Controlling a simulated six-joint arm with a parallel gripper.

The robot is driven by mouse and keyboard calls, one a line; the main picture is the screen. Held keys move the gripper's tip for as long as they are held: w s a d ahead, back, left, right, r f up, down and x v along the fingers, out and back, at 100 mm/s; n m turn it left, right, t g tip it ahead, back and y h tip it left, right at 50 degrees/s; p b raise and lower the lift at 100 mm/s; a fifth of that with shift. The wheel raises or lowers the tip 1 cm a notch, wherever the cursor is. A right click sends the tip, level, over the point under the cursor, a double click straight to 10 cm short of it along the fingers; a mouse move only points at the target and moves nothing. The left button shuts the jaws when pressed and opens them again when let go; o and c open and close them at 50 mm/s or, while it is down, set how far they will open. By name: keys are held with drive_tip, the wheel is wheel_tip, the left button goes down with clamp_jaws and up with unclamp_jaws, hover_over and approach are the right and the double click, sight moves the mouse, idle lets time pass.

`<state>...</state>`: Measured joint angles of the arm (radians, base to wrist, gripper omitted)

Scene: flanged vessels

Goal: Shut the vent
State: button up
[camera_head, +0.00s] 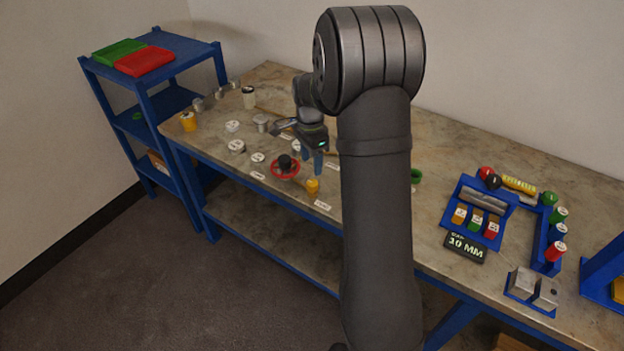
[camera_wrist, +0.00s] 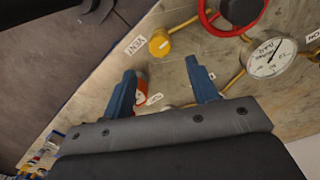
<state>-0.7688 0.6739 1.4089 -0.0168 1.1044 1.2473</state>
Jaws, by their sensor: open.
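The vent is a yellow knob (camera_wrist: 160,43) beside a white label (camera_wrist: 135,45) that appears to read VENT upside down. It sits near the front edge of the bench, and the yellow knob also shows in the head view (camera_head: 312,187). My gripper (camera_wrist: 162,72) is open and empty, with its two blue fingers spread. In the wrist view the knob lies beyond the fingertips, apart from them. In the head view my gripper (camera_head: 317,165) is just above the knob. Which way the vent is set cannot be told.
A red handwheel (camera_head: 285,167) stands left of the knob. A dial gauge (camera_wrist: 271,57) and yellow pipes lie near it in the wrist view. A blue rack (camera_head: 478,205) with coloured pieces stands at right.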

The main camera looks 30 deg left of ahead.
sight(312, 182)
wheel_tip(312, 182, down, 8)
drive_tip(key=shift+d+r, duration=0.15)
drive_tip(key=c, duration=1)
